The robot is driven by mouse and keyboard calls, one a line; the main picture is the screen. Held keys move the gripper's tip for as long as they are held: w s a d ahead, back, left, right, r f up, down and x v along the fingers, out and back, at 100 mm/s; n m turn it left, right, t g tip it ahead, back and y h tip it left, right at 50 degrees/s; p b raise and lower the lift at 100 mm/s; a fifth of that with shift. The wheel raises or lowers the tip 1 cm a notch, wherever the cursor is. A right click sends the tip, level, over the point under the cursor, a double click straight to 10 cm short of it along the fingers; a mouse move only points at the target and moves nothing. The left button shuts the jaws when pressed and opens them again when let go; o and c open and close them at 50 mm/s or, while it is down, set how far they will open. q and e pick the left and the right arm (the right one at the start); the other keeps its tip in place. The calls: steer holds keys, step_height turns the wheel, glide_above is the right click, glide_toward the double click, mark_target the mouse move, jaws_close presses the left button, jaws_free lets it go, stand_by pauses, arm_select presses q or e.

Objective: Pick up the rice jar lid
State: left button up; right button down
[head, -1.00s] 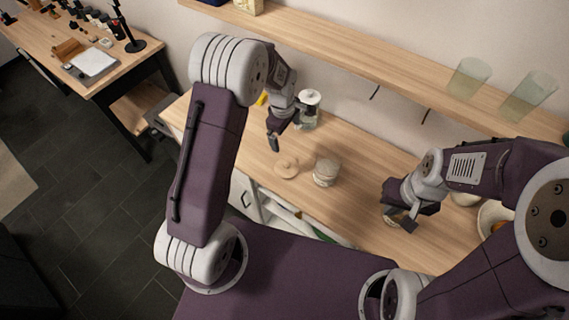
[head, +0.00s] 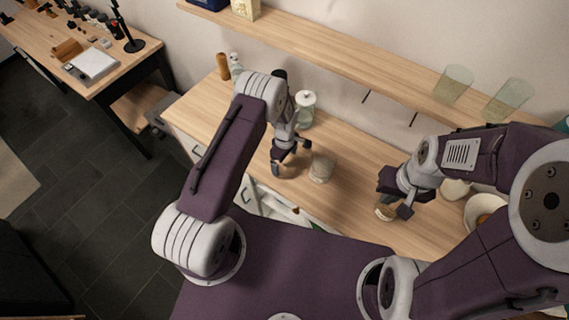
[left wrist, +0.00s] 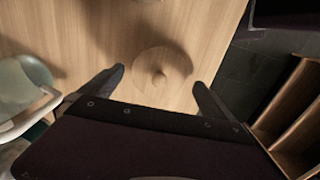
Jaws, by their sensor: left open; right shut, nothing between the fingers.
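The lid (left wrist: 160,76), a round wooden disc with a small knob, lies flat on the wooden counter in the left wrist view. My left gripper (left wrist: 158,79) is open above it, one finger on each side, with the knob roughly between the fingertips. In the head view my left gripper (head: 291,158) mostly hides the lid. A short jar with pale contents (head: 321,169) stands just right of that gripper; I cannot tell whether it holds rice. My right gripper (head: 395,202) is shut and empty at the right, above a small round item (head: 385,212) partly hidden by it.
A glass jar with a white lid (head: 305,108) stands behind my left gripper. A bowl (head: 482,210) is at the right of the counter (head: 345,215). A shelf (head: 340,60) with glasses runs above the back. The counter's edge is close to the lid.

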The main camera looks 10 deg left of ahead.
arm_select(q)
steer(key=shift+w+f, duration=0.1)
steer(key=shift+f, duration=0.85)
steer(key=c, duration=1.3)
steer(key=shift+o, duration=0.2)
steer(key=shift+r, duration=0.2)
